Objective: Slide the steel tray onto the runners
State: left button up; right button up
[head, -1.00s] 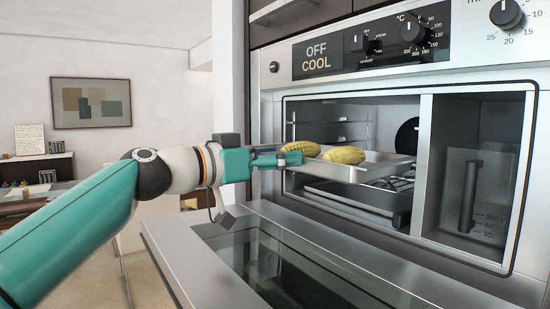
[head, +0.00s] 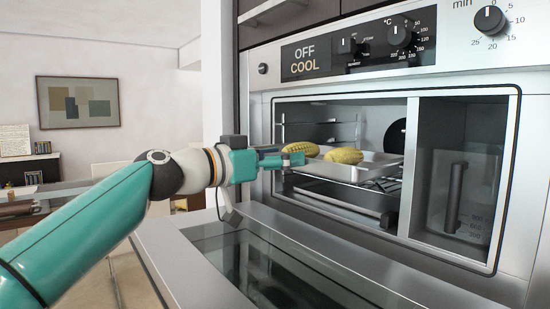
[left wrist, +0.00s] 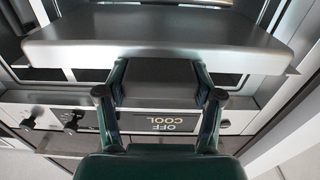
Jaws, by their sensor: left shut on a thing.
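The shallow steel tray (head: 350,172) carries two yellow corn cobs, the left cob (head: 300,149) and the right cob (head: 344,155). My left gripper (head: 292,160) is shut on the tray's near left edge. The tray looks roughly level and reaches into the open cavity of the oven (head: 420,88), above a wire rack (head: 390,184). Wire runners (head: 310,131) show on the cavity's left wall. Whether the tray touches its runners cannot be told. In the left wrist view the tray (left wrist: 155,50) spans the fingers of the gripper (left wrist: 165,84). My right gripper is not in view.
The oven door (head: 250,250) is folded down below the cavity. A dark tray (head: 345,200) lies low in the cavity. A side compartment on the right holds a clear container (head: 462,195) with a dark handle. The control knobs (head: 400,37) are above.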

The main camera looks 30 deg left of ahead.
pick_arm(q)
jog(key=shift+w+d+r, duration=0.1)
jog(key=shift+w+d, duration=0.05)
jog(key=shift+w, duration=0.1)
dwell(0.3)
jog(key=shift+p+x, duration=0.55)
jog(key=shift+x, duration=1.45)
jog(key=shift+w, duration=0.1)
jog(key=shift+p+x, duration=0.45)
jog(key=shift+x, duration=0.85)
jog(key=shift+f+b, duration=0.25)
jog(key=shift+b, duration=0.1)
